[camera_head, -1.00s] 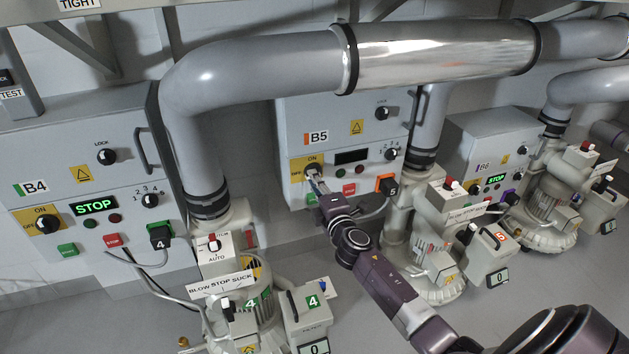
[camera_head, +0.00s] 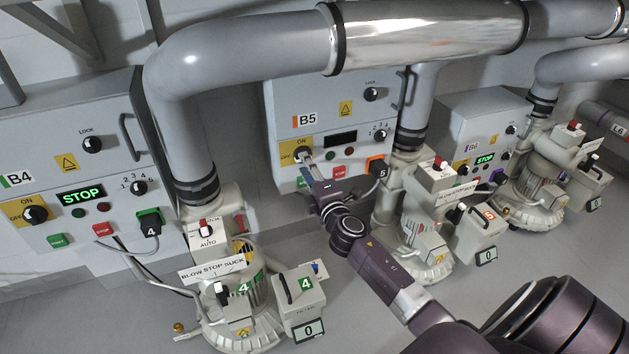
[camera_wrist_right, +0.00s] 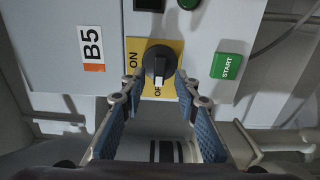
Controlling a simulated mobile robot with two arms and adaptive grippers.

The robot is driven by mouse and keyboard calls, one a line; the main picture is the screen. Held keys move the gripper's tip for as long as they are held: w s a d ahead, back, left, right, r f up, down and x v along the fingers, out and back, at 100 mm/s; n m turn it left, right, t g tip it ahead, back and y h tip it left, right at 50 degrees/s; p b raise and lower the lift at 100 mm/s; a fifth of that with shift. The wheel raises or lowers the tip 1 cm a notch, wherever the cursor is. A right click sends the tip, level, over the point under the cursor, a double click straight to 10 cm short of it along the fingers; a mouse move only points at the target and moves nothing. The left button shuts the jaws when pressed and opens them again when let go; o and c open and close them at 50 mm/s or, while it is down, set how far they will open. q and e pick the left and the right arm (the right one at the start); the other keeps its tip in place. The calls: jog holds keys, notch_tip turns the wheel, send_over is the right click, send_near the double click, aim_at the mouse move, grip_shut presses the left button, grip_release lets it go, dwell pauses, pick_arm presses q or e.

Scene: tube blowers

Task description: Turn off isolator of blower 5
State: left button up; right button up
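The B5 isolator is a black rotary knob on a yellow ON/OFF plate (camera_head: 286,157), on the grey B5 box (camera_head: 287,115). In the right wrist view the knob (camera_wrist_right: 158,62) has its white mark beside the OFF lettering, which it partly covers. My right gripper (camera_wrist_right: 159,84) is open, with blue-padded fingers on either side of the knob's lower end; whether they touch it is unclear. In the head view the right gripper (camera_head: 306,165) is at the isolator and partly covers it. The B5 display (camera_head: 341,138) is dark. My left gripper is not in view.
A green START button (camera_wrist_right: 227,66) is right of the right finger in the wrist view. The B4 box (camera_head: 60,130) and B6 box (camera_head: 485,120) show lit STOP displays. Blower 5 (camera_head: 425,240) and a large pipe (camera_head: 178,110) stand close to the B5 box.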

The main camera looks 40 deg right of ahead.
jog(key=v, duration=1)
jog(key=shift+s, duration=0.15)
jog(key=shift+a, duration=0.15)
